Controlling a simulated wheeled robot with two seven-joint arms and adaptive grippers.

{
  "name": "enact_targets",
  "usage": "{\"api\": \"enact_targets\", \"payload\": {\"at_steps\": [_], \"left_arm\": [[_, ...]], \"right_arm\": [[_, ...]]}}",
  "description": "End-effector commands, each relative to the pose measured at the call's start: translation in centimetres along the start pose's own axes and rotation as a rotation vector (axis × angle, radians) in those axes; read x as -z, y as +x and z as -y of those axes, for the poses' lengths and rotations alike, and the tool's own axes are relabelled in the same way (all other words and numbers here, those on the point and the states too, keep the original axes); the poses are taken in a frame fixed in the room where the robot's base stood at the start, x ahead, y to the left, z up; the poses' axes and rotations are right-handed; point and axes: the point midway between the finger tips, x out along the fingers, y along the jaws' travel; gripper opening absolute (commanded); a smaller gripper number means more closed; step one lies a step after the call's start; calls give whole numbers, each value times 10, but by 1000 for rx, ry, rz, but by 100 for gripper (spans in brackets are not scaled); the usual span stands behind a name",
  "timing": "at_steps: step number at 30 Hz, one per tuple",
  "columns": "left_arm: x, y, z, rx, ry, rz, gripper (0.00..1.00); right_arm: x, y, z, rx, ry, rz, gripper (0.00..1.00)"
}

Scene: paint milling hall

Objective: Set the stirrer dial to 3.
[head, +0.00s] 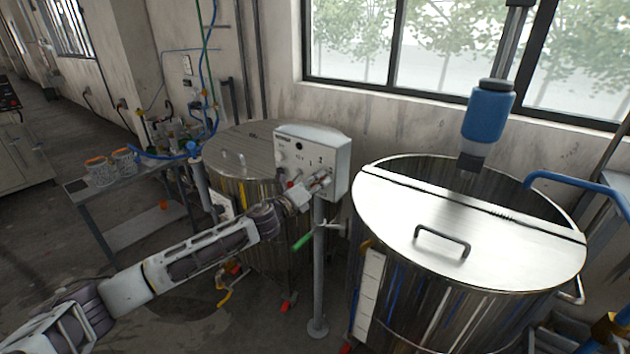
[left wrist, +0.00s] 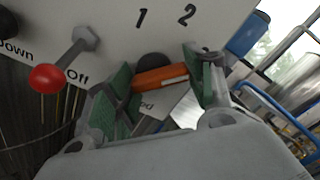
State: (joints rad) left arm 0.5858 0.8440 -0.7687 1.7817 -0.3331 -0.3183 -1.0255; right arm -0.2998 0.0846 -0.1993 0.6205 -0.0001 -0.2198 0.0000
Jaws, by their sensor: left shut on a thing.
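The stirrer dial (left wrist: 157,77), a dark knob with an orange bar, is on the white control box (head: 338,160). My left gripper (head: 322,182) reaches the lower right of the box front. In the left wrist view its green-padded fingers (left wrist: 162,82) are shut on the dial, one on each side. The orange bar lies nearly level, tilted slightly up to the right. The printed numbers 1 and 2 show above the dial; a 3 cannot be made out, and the right finger covers part of the face. In the head view the gripper hides the dial.
A red-balled lever (left wrist: 48,77) sits left of the dial, near the words "Down" and "Off". A lidded steel vat (head: 480,225) is close on the right, another vat (head: 235,150) behind.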

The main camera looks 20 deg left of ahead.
Motion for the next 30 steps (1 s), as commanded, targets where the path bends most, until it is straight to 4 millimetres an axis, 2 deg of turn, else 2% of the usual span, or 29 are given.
{"api": "enact_targets", "payload": {"at_steps": [9, 16, 17, 21, 30], "left_arm": [[2, 0, -2, -2, 40, -3, 30], [2, 0, -2, -2, 40, -3, 30], [2, 0, -2, -2, 40, -3, 56], [2, 0, -1, -1, 39, -2, 74], [1, 0, -1, 0, 38, -1, 75]], "right_arm": [[1, -2, 11, 12, 2, 0, 0], [1, -2, 10, 10, 1, 0, 0], [1, -2, 10, 10, 1, 0, 0], [0, -2, 6, 7, 1, 1, 0], [-1, -2, 0, 1, 1, 1, 0]]}}
